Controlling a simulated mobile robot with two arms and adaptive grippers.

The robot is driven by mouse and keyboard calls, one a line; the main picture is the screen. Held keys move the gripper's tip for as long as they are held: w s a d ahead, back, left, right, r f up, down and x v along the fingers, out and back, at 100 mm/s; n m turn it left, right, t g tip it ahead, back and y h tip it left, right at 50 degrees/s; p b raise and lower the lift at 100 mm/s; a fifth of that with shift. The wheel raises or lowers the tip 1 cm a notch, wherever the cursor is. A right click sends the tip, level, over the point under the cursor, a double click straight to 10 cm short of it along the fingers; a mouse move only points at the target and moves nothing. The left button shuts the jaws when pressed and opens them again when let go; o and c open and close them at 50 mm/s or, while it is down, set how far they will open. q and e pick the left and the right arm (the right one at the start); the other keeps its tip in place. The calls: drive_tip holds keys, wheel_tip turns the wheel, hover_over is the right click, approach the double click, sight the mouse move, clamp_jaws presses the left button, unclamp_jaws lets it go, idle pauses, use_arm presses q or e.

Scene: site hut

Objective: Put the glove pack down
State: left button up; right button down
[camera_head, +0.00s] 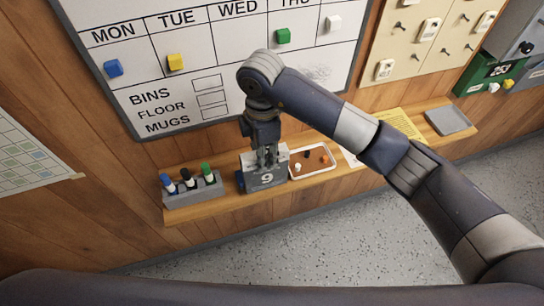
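The glove pack (266,181) is a grey block with a white 9 on its front and a lighter top. It is upright at the wall shelf (224,207), between the marker holder and a small white tray. I cannot tell whether its base touches the shelf. My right gripper (267,162) points down from above, with its fingers close together at the pack's top, and looks shut on it. The fingertips are partly hidden by the pack. My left gripper is out of view.
A grey holder (193,194) with blue, black and green markers stands left of the pack. The white-rimmed tray (312,174) with small items is close on its right. A yellow sheet (405,124) and grey tray (448,120) are farther right. The whiteboard (215,60) hangs behind.

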drive_tip(key=shift+w+d+f, duration=0.1)
drive_tip(key=shift+w+d, duration=0.55)
drive_tip(key=shift+d, duration=0.05)
drive_tip(key=shift+f, duration=0.15)
drive_tip(key=shift+w+f+b, duration=0.1)
drive_tip(key=shift+f+b, duration=1.05)
drive_tip(key=shift+f, duration=0.45)
drive_tip(key=shift+f, duration=0.2)
drive_tip(key=c, duration=1.2)
unclamp_jaws()
drive_tip(key=shift+r, duration=0.1)
